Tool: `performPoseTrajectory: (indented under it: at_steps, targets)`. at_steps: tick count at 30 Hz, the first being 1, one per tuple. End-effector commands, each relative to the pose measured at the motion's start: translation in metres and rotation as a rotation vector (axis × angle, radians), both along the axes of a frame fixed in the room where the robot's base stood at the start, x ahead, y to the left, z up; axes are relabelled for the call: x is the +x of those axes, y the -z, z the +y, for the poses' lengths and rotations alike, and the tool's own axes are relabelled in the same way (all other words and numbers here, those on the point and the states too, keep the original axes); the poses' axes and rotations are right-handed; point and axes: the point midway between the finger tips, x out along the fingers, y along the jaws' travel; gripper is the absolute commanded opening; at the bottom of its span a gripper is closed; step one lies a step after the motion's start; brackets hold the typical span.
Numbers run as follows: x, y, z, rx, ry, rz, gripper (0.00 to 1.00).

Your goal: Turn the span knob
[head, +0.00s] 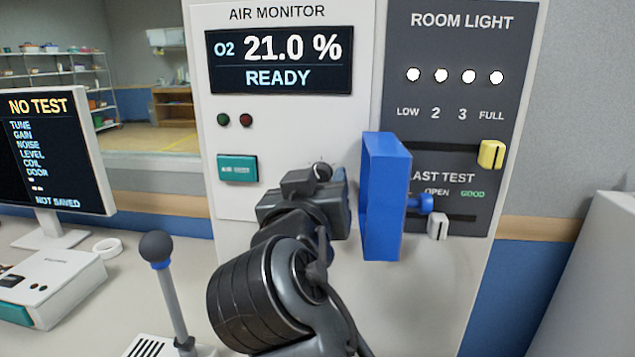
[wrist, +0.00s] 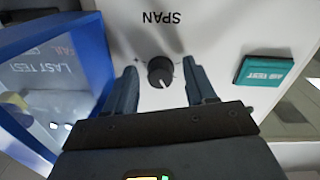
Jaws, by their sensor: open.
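My gripper (wrist: 160,78) is open, with one finger on each side of the knob. There is a visible gap between each finger and the knob. In the head view my gripper (head: 318,182) is in front of the air monitor panel (head: 280,120), its fingers mostly hidden by the wrist.
A blue frame (head: 385,195) juts out from the panel close to the right of my gripper. A teal button (head: 237,168) is at its left. A yellow slider (head: 491,154) and a white slider (head: 437,227) are farther right.

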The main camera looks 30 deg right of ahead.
Motion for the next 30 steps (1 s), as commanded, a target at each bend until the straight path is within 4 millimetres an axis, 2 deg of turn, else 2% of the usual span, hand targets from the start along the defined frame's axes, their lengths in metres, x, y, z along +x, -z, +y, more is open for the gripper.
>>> performPoseTrajectory:
  at_steps: [4,21,26,30]
  targets:
    - [0.0000,0.0001,0.0001,0.000,0.000,0.000,0.55]
    - [-0.0002,0.0003,0.0004,0.000,-0.001,0.000,0.01]
    - [-0.0003,-0.0013,0.0006,-0.029,-0.001,0.022,0.00]
    - [-0.0003,-0.0026,0.0004,-0.127,-0.002,0.094,0.00]
